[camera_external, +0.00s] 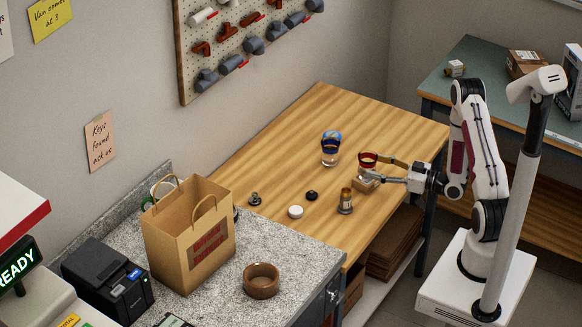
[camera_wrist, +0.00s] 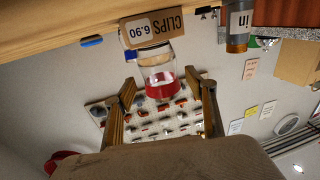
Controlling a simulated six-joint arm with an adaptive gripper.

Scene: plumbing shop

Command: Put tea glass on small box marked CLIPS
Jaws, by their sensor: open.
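The fingers partly hide the box in the external view.
A blue-and-clear glass (camera_external: 330,153) stands behind on the wooden table (camera_external: 290,130). A paper bag (camera_external: 190,240) is on the grey counter.

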